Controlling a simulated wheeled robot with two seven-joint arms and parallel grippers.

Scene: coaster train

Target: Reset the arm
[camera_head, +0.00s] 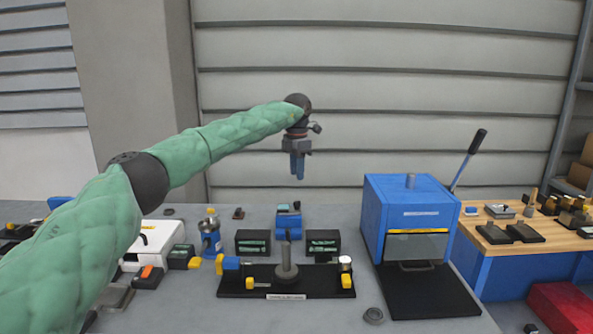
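My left arm, in a quilted green sleeve, reaches in from the left. My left gripper (297,174) hangs from its end with blue fingers pointing down. The fingers sit close together and look shut, with nothing seen between them. The gripper is in the air above the back of the grey table (200,302), over a small blue device (288,222) and touching nothing. My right gripper is not in view.
A black fixture board (325,284) with a grey post stands at the front middle. A blue press (405,205) with a raised lever stands to the right. A wooden bench (540,238) is at far right.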

